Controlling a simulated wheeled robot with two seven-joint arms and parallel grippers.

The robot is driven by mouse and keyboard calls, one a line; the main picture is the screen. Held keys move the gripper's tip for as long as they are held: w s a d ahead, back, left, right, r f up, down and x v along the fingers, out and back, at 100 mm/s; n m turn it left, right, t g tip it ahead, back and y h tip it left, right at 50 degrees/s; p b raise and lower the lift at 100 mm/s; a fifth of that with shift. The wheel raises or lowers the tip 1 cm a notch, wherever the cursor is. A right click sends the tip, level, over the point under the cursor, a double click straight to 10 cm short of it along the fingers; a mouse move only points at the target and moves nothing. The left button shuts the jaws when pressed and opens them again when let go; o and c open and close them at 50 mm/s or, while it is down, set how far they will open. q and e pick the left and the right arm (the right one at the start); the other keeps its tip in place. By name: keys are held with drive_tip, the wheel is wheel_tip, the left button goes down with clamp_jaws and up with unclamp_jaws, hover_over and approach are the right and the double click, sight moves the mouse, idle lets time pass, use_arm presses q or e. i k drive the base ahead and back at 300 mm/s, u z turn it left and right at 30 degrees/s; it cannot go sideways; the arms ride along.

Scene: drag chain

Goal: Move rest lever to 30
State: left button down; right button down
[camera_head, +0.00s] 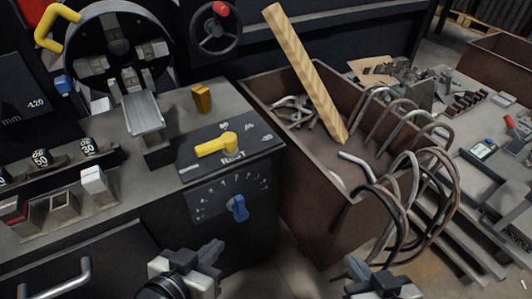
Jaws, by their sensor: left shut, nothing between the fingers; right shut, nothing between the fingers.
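The yellow rest lever (216,145) lies on a dark panel (190,160) marked "REST" on top of the machine, with numbers around it that are too small to read surely. Its round end is at the right and its handle points left. My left gripper (208,254) is at the bottom, below and in front of the panel, apart from the lever, and is shut and empty. My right gripper (354,268) is further right at the bottom, in front of the brown bin, also shut and empty.
A blue knob (238,208) sits on the machine's front dial. A yellow block (201,98) stands behind the lever. The brown bin (310,190) at the right holds bent rods (412,170) and a wooden plank (303,72). A chuck (120,50) is at the back left.

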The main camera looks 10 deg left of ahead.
sight(228, 141)
drive_tip(key=z, duration=0.9)
drive_tip(key=k, duration=0.85)
drive_tip(key=u, duration=1.5)
drive_tip(key=i, duration=0.5)
drive_tip(key=z, duration=0.05)
